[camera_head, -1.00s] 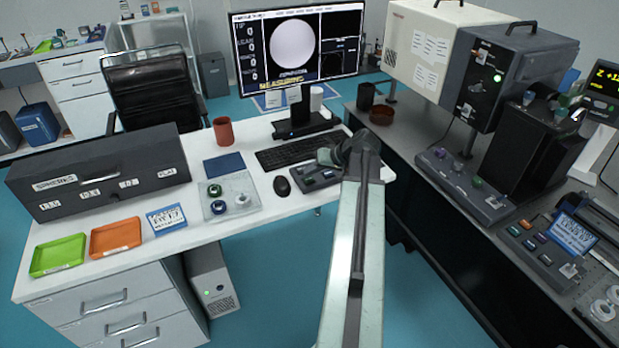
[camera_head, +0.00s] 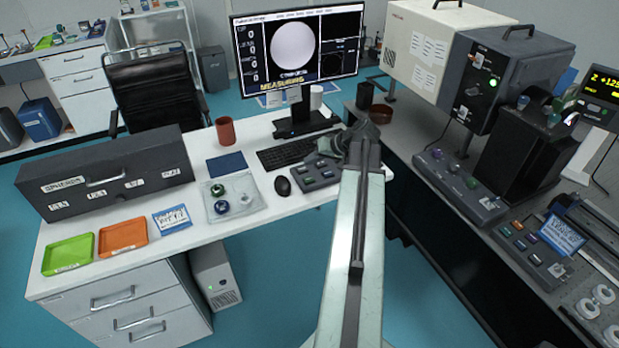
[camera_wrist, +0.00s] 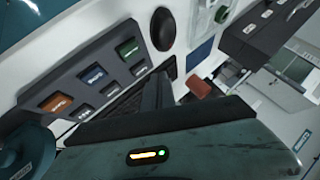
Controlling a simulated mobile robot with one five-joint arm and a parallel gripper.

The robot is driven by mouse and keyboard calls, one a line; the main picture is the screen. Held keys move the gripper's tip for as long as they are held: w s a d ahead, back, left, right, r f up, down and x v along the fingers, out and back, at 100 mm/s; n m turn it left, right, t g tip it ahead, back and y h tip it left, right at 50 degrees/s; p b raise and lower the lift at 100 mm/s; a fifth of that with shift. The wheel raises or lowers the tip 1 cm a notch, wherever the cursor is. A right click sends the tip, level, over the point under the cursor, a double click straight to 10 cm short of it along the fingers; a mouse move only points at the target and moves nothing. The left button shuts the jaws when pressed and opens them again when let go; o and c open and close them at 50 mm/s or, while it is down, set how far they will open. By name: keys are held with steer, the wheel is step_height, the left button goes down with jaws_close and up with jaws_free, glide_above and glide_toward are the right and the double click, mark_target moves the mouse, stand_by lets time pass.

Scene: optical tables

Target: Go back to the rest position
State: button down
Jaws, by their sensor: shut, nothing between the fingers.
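My arm (camera_head: 357,250) reaches forward from the bottom of the head view over the gap between the white desk (camera_head: 130,268) and the dark bench on the right. My gripper (camera_wrist: 160,85) is shut and empty in the wrist view, its dark fingers pointing toward the desk. In the head view it is mostly hidden behind the arm's end, close to the button panel (camera_head: 316,174) on the desk. That panel, with orange, blue and green buttons, fills the left of the wrist view. I cannot tell the exact gap between fingers and desk.
The desk holds a monitor (camera_head: 297,55), keyboard (camera_head: 290,153), mouse (camera_head: 282,186), red cup (camera_head: 225,130), clear tray (camera_head: 236,208), green tray (camera_head: 68,255), orange tray (camera_head: 122,238) and dark drawer box (camera_head: 105,175). Instruments (camera_head: 490,80) crowd the right bench. Blue floor (camera_head: 285,285) shows between.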

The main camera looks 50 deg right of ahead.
stand_by(0.5)
steer(key=w+a+r+n+g+y+p, duration=0.1)
steer(key=w+a+n, duration=0.1)
steer(key=w+a, duration=0.45)
steer(key=w+a+n+y+p, duration=0.1)
steer(key=w+a, duration=0.3)
steer(key=a, duration=0.6)
steer(key=w+a+n+g+y+p, duration=0.1)
steer(key=w+a+n+g, duration=0.1)
steer(key=a, duration=0.9)
steer(key=w+a+n+g, duration=0.1)
steer(key=a+n+g, duration=0.1)
steer(key=a, duration=0.8)
steer(key=s+a+f+n+g+h+p, duration=0.1)
steer(key=s+a+f+n+g, duration=0.15)
steer(key=a, duration=0.75)
steer(key=s+a+h, duration=0.2)
steer(key=s+a, duration=0.2)
steer(key=s, duration=0.1)
steer(key=s+d+m, duration=0.1)
steer(key=d+m+g+h, duration=0.1)
steer(key=d, duration=0.1)
steer(key=s+d+f+m+h, duration=0.1)
steer(key=d, duration=0.1)
steer(key=shift+s+g+p, duration=0.25)
steer(key=shift+s+p, duration=0.05)
steer(key=shift+s, duration=0.05)
